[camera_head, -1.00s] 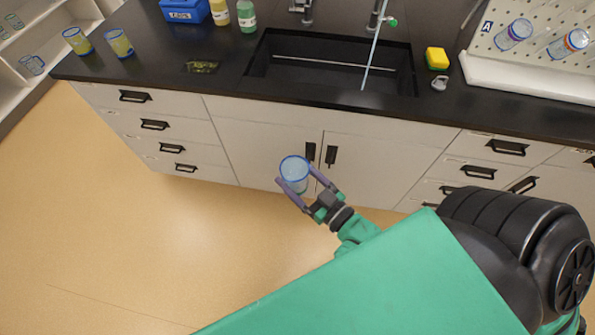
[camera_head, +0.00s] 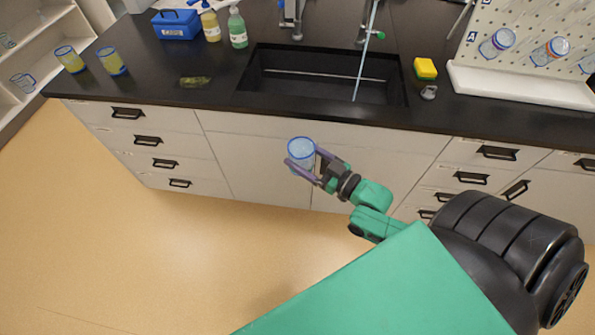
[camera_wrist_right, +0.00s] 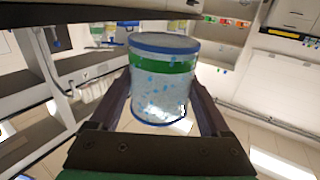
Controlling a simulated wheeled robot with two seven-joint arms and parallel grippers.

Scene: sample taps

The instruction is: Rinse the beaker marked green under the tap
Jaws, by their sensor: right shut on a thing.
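My right gripper (camera_head: 318,170) is shut on a clear beaker (camera_head: 301,155) with a blue rim. In the right wrist view the beaker (camera_wrist_right: 163,85) shows a green band below its rim and blue specks on its wall. It stands roughly upright between the fingers, in front of the cabinet doors and below the counter edge in the head view. The black sink (camera_head: 285,83) is set in the counter. Behind its right part is a tap (camera_head: 367,33) with a green part, and a thin pale stream (camera_head: 361,72) runs down into the sink. My left gripper is not in view.
Two yellowish beakers (camera_head: 70,59) (camera_head: 112,61) stand at the counter's left. A blue box (camera_head: 176,25), two bottles (camera_head: 210,27) (camera_head: 238,30), a yellow sponge (camera_head: 425,68) and a white pegboard rack (camera_head: 520,85) with beakers surround the sink. The counter's front edge (camera_head: 300,117) lies between beaker and sink.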

